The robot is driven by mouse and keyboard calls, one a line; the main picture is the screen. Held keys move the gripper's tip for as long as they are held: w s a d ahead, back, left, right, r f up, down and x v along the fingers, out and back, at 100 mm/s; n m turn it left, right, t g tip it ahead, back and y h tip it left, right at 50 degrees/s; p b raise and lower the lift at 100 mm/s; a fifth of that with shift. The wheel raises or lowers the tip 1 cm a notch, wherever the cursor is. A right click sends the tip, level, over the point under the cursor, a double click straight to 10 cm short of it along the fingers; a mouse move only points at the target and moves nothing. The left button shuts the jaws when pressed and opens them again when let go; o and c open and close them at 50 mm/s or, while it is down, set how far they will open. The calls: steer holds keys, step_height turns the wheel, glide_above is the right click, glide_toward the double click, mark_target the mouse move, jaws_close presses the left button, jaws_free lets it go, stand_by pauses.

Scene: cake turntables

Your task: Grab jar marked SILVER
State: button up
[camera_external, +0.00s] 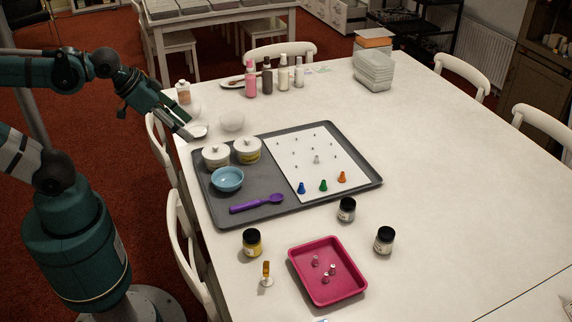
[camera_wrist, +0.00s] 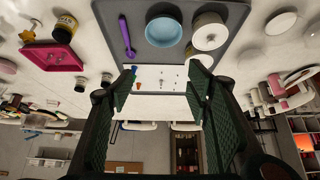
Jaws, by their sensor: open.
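Three small jars with black lids stand on the white table: one with yellow contents (camera_external: 252,242) left of the pink tray, one (camera_external: 346,209) just in front of the grey tray, and one (camera_external: 384,240) farther right. I cannot read their labels, so I cannot tell which is marked SILVER. The yellow jar also shows in the wrist view (camera_wrist: 66,25); two other jars there (camera_wrist: 81,84) (camera_wrist: 106,79) are small. My gripper (camera_external: 188,132) is open and empty at the table's left edge, far from the jars. Its spread fingers show in the wrist view (camera_wrist: 160,84).
The grey tray (camera_external: 272,212) holds white tubs (camera_external: 216,156), a blue bowl (camera_external: 227,179), a purple scoop (camera_external: 256,204) and a white board with coloured pieces. The pink tray (camera_external: 326,291) holds small pieces. Bottles (camera_external: 267,77) and stacked containers (camera_external: 373,70) stand behind. The table's right side is clear.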

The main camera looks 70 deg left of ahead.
steer(key=w+d+r+m+g+p, duration=0.1)
steer(key=w+d+r+m, duration=0.15)
steer(key=w, duration=0.35)
steer(key=w+d+r+m+g+p, duration=0.1)
steer(key=w+d+r+m, duration=0.15)
steer(key=w, duration=0.35)
steer(key=m+g+p, duration=0.5)
steer(key=m+p, duration=0.1)
steer(key=m, duration=0.8)
glide_above(348, 202)
steer(key=f, duration=2)
steer(key=shift+s+a+f, duration=0.1)
steer(key=shift+a+f, duration=0.1)
steer(key=shift+d+f, duration=0.2)
steer(key=shift+f, duration=0.1)
steer(key=shift+f, duration=1.3)
